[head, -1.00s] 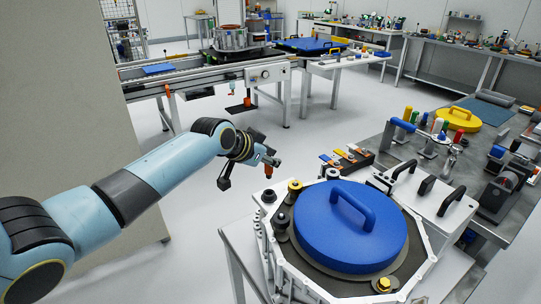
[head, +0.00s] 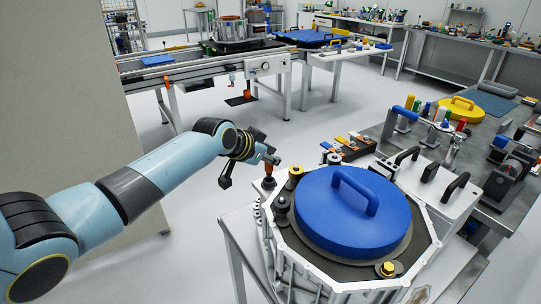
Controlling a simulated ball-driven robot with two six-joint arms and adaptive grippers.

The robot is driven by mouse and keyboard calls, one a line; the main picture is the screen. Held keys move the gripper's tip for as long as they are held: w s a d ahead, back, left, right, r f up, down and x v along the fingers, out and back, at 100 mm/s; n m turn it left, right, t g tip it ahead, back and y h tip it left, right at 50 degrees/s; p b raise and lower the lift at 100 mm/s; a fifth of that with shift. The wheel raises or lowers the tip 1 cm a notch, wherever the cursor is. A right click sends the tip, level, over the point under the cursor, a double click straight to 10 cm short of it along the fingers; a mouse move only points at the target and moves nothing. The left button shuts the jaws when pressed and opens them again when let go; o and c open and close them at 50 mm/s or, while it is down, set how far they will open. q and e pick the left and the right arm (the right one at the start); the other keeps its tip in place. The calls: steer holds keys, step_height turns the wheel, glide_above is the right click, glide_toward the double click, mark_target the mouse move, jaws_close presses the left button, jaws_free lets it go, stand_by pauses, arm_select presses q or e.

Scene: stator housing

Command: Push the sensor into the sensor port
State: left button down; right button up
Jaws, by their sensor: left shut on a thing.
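The stator housing (head: 282,262) stands at the lower right, with a round blue cover (head: 335,215) with a handle on top. My left gripper (head: 268,161) reaches in from the left, at the housing's far left corner. It is shut on the small orange-brown sensor (head: 269,172), which points down, roughly upright. A black round fitting (head: 269,184), apparently the sensor port, is directly below the sensor in the picture. I cannot tell whether the sensor's tip touches it or has entered it. My right gripper is not in view.
A yellow-topped post (head: 295,172) and a dark knob (head: 282,205) stand close to the sensor on the housing. A white plate with black handles (head: 425,180) lies to the right. A conveyor (head: 190,72) stands at the back, with open floor before it.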

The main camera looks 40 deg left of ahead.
mark_target(267, 165)
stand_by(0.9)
arm_select(q)
steer(key=shift+p, duration=0.45)
steer(key=shift+f+b, duration=0.3)
steer(key=shift+f+b, duration=0.85)
steer(key=shift+f, duration=0.3)
steer(key=shift+f, duration=0.15)
stand_by(0.5)
steer(key=c, duration=0.8)
jaws_free()
steer(key=shift+s+r, duration=0.1)
steer(key=shift+r, duration=0.1)
